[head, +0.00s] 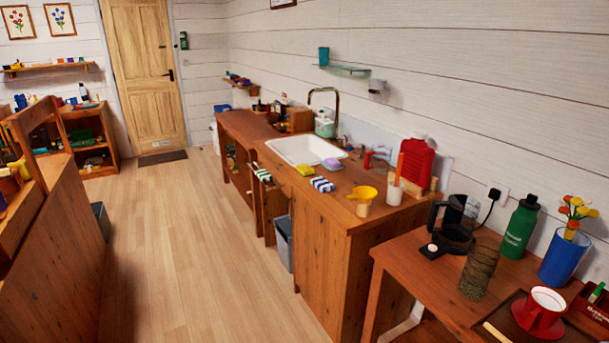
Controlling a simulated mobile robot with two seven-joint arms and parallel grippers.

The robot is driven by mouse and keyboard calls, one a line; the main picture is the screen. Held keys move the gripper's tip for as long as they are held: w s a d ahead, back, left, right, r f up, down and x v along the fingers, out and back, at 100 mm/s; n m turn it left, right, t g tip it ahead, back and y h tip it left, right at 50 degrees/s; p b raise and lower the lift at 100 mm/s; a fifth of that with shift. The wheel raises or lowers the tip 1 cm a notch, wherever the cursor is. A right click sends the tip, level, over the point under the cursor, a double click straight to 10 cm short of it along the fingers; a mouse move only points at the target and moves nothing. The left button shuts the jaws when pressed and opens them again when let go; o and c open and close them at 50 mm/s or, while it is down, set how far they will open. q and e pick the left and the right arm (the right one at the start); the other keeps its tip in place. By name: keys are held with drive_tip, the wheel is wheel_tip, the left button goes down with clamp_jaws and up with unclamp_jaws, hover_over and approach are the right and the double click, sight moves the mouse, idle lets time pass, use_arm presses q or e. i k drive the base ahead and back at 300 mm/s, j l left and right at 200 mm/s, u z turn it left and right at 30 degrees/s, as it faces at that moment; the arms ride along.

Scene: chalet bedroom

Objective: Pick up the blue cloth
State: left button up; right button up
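A small blue-and-white striped piece (322,184), which looks like a folded cloth, lies on the wooden sink counter (350,215) near its front edge. It is right of a yellow sponge-like piece (307,169) and in front of a lilac piece (332,163) by the sink. No plain blue cloth shows. Neither of my grippers is in the head view.
A yellow cup-like object (362,193) and a white pot (395,193) stand right of the striped piece. A dark-and-white striped towel (263,176) hangs at the counter front, with a grey bin (284,243) below. The wooden floor (190,240) to the left is clear.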

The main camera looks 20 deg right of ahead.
sight(322, 185)
drive_tip(key=i+j+z, duration=0.1)
drive_tip(key=i+z, duration=0.35)
drive_tip(key=i+j+z, duration=0.2)
drive_tip(key=i+z, duration=0.25)
drive_tip(key=i+j+z, duration=0.6)
drive_tip(key=j+z, duration=0.25)
drive_tip(key=i+j+z, duration=0.3)
drive_tip(key=j+z, duration=0.15)
drive_tip(key=j, duration=0.2)
